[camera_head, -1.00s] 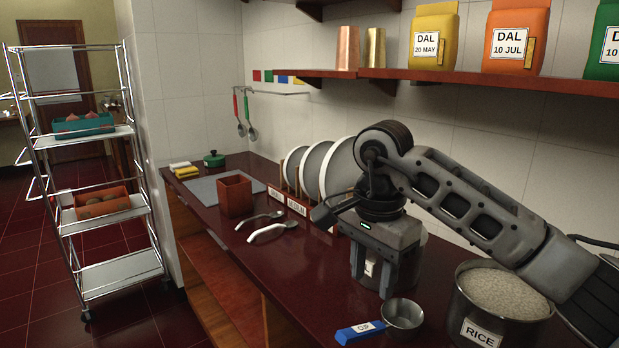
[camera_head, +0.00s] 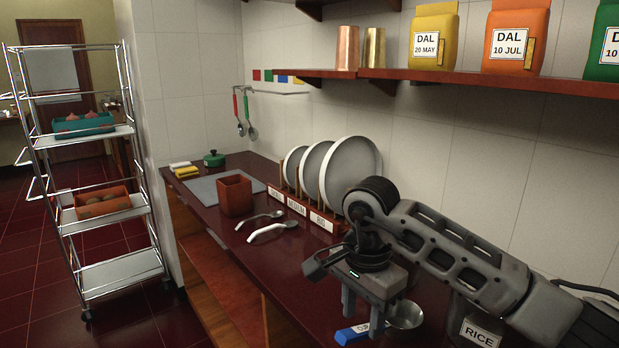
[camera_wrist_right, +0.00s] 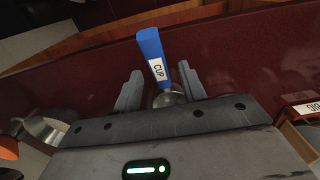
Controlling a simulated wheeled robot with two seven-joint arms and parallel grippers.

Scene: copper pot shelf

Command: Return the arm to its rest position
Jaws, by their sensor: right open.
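My right gripper (camera_head: 362,312) hangs over the counter with its fingers pointing down, open and empty. It is above the measuring cup, which has a blue handle (camera_head: 347,334) and a round metal bowl (camera_head: 407,315). In the right wrist view the blue handle (camera_wrist_right: 150,48), labelled CUP, shows between the two spread fingers (camera_wrist_right: 161,88); the bowl is mostly hidden behind the gripper body. I cannot tell how high the fingers are above the cup. My left gripper is not in view.
The rice pot (camera_head: 480,331) stands at the right, mostly hidden by my right arm. White plates (camera_head: 355,167) stand in a rack (camera_head: 290,200) behind the gripper. Two spoons (camera_head: 270,232) and a red box (camera_head: 235,196) lie left. A wall shelf (camera_head: 450,82) runs above.

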